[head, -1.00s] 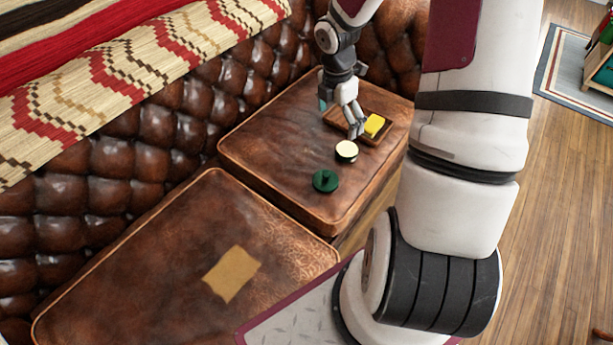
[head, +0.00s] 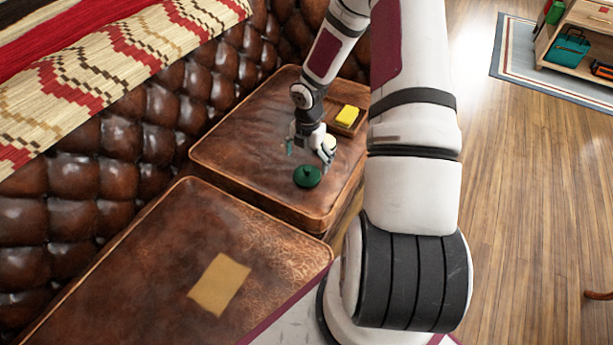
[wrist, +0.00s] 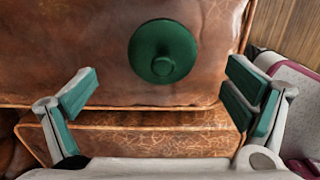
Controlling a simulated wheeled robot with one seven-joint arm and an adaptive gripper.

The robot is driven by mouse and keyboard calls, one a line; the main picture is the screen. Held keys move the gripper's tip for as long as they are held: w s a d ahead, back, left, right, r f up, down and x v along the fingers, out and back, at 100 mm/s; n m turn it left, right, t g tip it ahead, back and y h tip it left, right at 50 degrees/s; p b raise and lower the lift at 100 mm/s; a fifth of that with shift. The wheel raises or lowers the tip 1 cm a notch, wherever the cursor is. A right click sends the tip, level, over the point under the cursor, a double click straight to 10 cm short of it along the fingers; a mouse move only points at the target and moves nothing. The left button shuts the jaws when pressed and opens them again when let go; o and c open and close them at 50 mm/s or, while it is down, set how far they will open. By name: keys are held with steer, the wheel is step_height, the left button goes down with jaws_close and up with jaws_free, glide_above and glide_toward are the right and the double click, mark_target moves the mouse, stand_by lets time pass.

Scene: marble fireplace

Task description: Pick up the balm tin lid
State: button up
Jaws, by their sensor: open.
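The balm tin lid (head: 307,176) is a round dark green disc with a small knob on top. It lies flat on the far brown leather cushion, knob up. In the wrist view the lid (wrist: 163,51) sits ahead of and between the spread fingers, not touching them. My gripper (head: 309,152) is open and empty, above the cushion just beyond the lid in the head view. In the wrist view its green-padded fingertips (wrist: 158,84) are wide apart. A round cream-topped tin (head: 329,142) stands beside the gripper, partly hidden by it.
A wooden tray (head: 357,127) with a yellow block (head: 348,115) lies at the cushion's back right. A tan square (head: 219,284) lies on the near cushion (head: 130,290). The tufted leather backrest (head: 150,130) rises at left.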

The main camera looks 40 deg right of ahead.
mark_target(308, 167)
steer(key=shift+s+f+b, duration=0.1)
steer(key=shift+f+b, duration=1.35)
steer(key=shift+f, duration=1.25)
steer(key=shift+r, duration=0.1)
steer(key=shift+c, duration=0.3)
steer(key=c, duration=1)
